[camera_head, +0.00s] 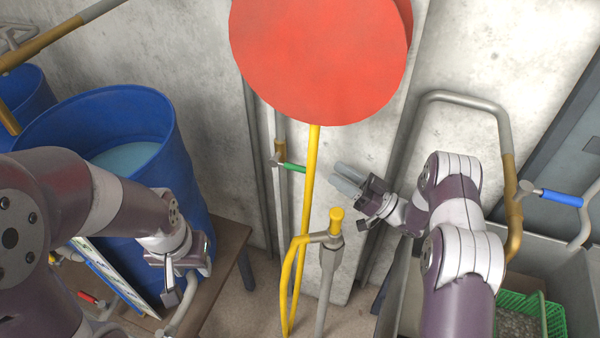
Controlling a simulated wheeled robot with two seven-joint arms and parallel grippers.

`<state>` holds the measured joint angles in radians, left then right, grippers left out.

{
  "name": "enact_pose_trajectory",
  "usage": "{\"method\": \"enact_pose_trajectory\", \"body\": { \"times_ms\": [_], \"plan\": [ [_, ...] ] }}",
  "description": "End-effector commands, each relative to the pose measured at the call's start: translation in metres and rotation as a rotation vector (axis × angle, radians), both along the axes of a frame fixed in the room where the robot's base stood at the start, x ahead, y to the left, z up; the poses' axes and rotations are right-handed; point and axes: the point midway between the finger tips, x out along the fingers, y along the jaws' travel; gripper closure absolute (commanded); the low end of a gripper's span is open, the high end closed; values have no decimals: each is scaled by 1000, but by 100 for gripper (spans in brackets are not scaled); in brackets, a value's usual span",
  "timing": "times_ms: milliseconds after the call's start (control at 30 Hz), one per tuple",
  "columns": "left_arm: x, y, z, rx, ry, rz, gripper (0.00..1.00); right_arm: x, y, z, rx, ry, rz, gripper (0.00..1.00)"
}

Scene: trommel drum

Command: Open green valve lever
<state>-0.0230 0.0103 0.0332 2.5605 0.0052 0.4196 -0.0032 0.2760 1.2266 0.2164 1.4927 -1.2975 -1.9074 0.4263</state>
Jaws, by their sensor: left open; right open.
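The green valve lever (290,168) sits on a thin grey vertical pipe (279,205) near the wall, at the middle of the head view. It points right from a brass fitting, and its tip lies close to the yellow pole. My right gripper (348,178) is open and empty to the right of the lever, pointing left, with the yellow pole between them in the picture. It does not touch the lever. My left gripper (176,284) is open and empty at the lower left, in front of the blue barrel, pointing down.
A yellow pole (311,190) carries a large red disc (320,50) above the lever. A blue barrel (165,185) with liquid stands at left on a brown table (226,250). A blue lever (560,197) and a green basket (553,318) are at right. A red lever (88,297) is lower left.

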Motion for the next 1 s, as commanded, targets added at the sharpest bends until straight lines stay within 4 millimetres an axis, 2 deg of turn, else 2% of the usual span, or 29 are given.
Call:
{"method": "enact_pose_trajectory", "body": {
  "times_ms": [33,333,467,633,1000],
  "plan": [
    [0,0,-12,0,0,0,56,0,0,-12,0,0,0,56],
    [0,0,-60,0,0,0,56,0,0,-60,0,0,0,56],
    [0,0,-72,0,0,0,56,0,0,-72,0,0,0,56],
    [0,0,-63,0,0,0,56,7,14,-61,0,-3,3,56],
    [0,0,-42,0,0,0,56,43,85,-29,-1,-1,3,56]
  ]
}}
